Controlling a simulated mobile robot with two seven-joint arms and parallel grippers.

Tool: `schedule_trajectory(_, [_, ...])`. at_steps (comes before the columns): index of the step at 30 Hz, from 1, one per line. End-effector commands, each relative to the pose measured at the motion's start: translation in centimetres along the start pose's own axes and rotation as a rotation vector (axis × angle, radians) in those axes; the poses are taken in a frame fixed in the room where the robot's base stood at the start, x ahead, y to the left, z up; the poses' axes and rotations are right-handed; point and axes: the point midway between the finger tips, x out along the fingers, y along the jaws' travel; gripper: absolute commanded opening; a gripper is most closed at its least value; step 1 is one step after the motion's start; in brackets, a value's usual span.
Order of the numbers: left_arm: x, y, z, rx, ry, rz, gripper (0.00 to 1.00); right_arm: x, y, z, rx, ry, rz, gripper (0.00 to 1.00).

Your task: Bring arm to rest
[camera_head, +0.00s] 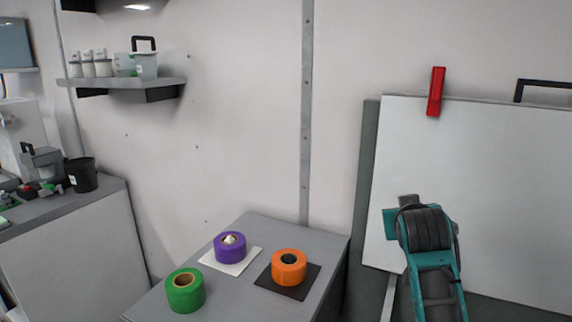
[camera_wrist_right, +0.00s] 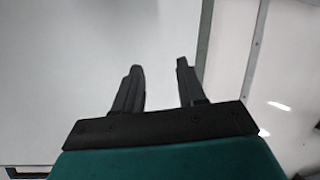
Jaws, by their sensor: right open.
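My right arm (camera_head: 430,250) rises at the lower right of the head view, in front of a white board. Its gripper fingers are hard to make out there. In the right wrist view my right gripper (camera_wrist_right: 157,85) is open, with nothing between its two dark fingers. Behind the fingers is the pale board surface and its edge. My left gripper does not show in either view.
A grey table (camera_head: 225,285) holds a green roll (camera_head: 185,291), a purple roll (camera_head: 230,248) on a white square and an orange roll (camera_head: 289,268) on a black square. The white board (camera_head: 500,180) has a red clip (camera_head: 436,92). A wall shelf (camera_head: 125,84) holds several containers.

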Motion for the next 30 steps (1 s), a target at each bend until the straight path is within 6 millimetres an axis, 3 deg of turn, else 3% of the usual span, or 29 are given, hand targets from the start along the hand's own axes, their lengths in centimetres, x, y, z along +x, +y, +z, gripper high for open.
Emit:
schedule_trajectory(1, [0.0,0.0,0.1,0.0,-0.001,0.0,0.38,0.5,-0.7,3.4,-0.026,-0.014,-0.022,0.4])
schedule_trajectory(8, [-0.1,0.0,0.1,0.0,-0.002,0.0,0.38,-0.1,-4.0,16.4,-0.092,-0.035,-0.155,0.4])
schedule_trajectory(14, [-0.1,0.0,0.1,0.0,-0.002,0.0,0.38,-4.0,-6.1,27.2,-0.102,-0.065,-0.285,0.4])
schedule_trajectory(18, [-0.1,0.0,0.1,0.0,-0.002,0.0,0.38,-8.2,-7.0,33.7,-0.081,-0.091,-0.37,0.4])
schedule_trajectory(21, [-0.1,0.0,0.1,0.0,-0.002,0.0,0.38,-11.1,-7.3,37.1,-0.06,-0.109,-0.416,0.4])
schedule_trajectory(24, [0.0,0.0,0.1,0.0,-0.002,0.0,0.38,-13.3,-7.4,39.2,-0.04,-0.121,-0.447,0.4])
schedule_trajectory(30, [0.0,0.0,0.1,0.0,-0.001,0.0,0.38,-15.0,-7.5,40.6,-0.02,-0.128,-0.469,0.4])
